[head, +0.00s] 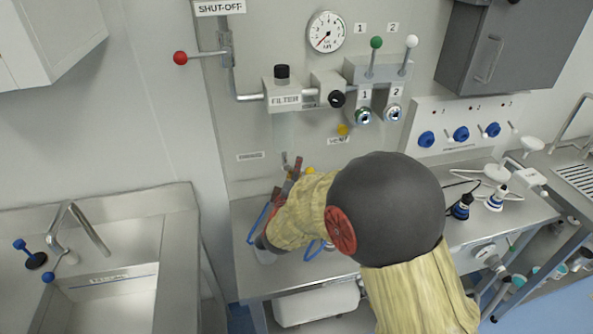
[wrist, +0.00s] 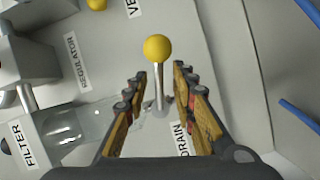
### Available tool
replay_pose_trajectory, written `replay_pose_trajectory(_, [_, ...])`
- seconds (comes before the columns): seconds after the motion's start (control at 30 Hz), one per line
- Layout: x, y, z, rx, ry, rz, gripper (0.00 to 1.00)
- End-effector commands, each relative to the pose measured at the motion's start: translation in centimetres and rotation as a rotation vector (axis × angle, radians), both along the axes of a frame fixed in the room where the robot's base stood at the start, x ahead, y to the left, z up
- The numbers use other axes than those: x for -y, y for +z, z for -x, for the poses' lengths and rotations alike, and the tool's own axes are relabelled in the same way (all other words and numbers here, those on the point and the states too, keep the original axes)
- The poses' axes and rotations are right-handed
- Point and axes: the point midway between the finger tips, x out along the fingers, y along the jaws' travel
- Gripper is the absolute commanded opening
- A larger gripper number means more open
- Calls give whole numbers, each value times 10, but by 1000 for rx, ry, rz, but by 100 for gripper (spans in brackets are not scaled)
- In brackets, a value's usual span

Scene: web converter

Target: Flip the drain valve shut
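The drain valve (wrist: 158,48) shows in the wrist view as a yellow ball on a thin metal stem, standing out from the panel beside the DRAIN label (wrist: 183,140). My gripper (wrist: 160,75) is open, with one finger on each side of the stem. The ball shows beyond the fingertips, and I see a gap on both sides, so nothing is gripped. In the head view my gripper (head: 286,184) is low in front of the panel, below the filter (head: 283,97). My arm hides part of that area there.
The clear filter bowl (wrist: 75,130) is left of the fingers in the wrist view. Another yellow knob (head: 343,129) sits by the VENT label. Blue tubing (head: 258,222) lies near my gripper over the steel bench (head: 245,215). A red-ball shut-off lever (head: 181,58) is upper left.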

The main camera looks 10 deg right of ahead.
Motion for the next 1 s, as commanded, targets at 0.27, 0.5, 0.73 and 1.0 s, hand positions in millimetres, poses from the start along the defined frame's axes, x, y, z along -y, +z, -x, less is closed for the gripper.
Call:
replay_pose_trajectory(0.27, [0, 0, 0, 0, 0, 0, 18])
replay_pose_trajectory(0.5, [0, 0, 0, 0, 0, 0, 5])
replay_pose_trajectory(0.73, [0, 0, 0, -1, 0, 0, 0])
replay_pose_trajectory(1.0, [0, -1, 1, -2, 1, 0, 0])
